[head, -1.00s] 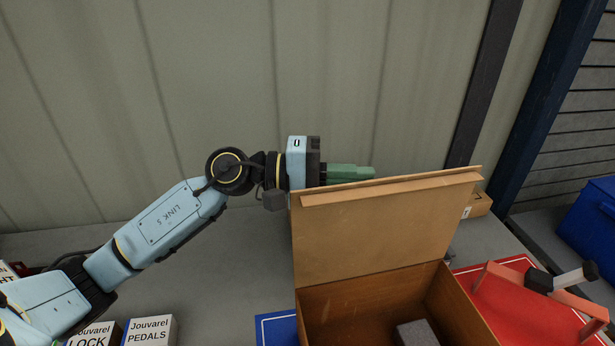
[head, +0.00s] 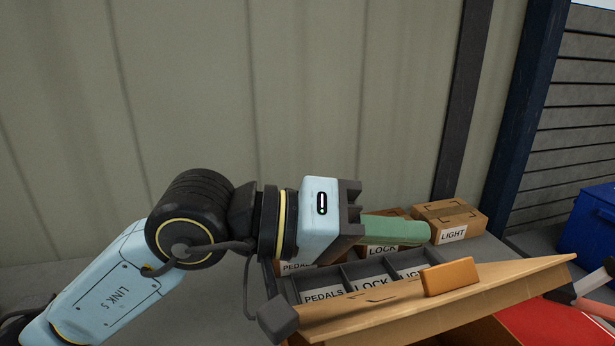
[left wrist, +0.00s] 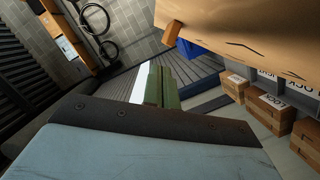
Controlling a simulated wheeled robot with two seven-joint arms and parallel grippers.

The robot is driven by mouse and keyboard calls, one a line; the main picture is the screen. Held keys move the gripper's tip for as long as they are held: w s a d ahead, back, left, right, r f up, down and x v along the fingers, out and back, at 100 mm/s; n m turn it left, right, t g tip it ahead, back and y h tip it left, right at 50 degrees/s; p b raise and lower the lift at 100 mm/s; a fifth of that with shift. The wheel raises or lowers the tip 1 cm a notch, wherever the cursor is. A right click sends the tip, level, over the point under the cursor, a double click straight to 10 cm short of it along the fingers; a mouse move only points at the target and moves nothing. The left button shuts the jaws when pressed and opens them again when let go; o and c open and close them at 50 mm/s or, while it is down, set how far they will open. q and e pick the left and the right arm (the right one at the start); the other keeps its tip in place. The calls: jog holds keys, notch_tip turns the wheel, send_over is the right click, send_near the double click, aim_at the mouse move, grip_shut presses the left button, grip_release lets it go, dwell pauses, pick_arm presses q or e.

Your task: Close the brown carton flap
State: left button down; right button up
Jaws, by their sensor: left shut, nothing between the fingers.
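The brown carton flap (head: 400,303) is tilted forward over the carton (head: 485,331), sloping down toward me, with its outer face showing. A small orange-brown tab (head: 450,277) stands out from that face. In the left wrist view the flap (left wrist: 255,35) fills the upper right and the tab (left wrist: 167,18) hangs close ahead of the fingers. My left gripper (head: 425,232), with green fingers, is shut and empty. It is behind and above the flap's upper side; I cannot tell whether it touches. Most of the carton's inside is hidden by the flap.
Behind the flap is a grey divided tray (head: 345,272) with labelled compartments. Small cartons, one marked LIGHT (head: 447,218), stand behind it. A red mat (head: 567,320) lies at right, a blue bin (head: 590,225) beyond. The wall closes off the back.

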jog(key=shift+s, duration=0.45)
pick_arm(q)
jog(key=shift+r, duration=0.2)
pick_arm(e)
jog(key=shift+w, duration=0.1)
pick_arm(q)
jog(key=s+a+r+b, duration=0.1)
jog(key=s+a+r, duration=0.1)
jog(key=a+r, duration=0.4)
jog(key=a, duration=0.3)
jog(key=shift+s+a, duration=0.2)
jog(key=shift+s, duration=0.1)
pick_arm(e)
jog(key=shift+d+f, duration=0.25)
jog(key=shift+d, duration=0.3)
jog(key=shift+d+f, duration=0.2)
jog(key=shift+d, duration=0.35)
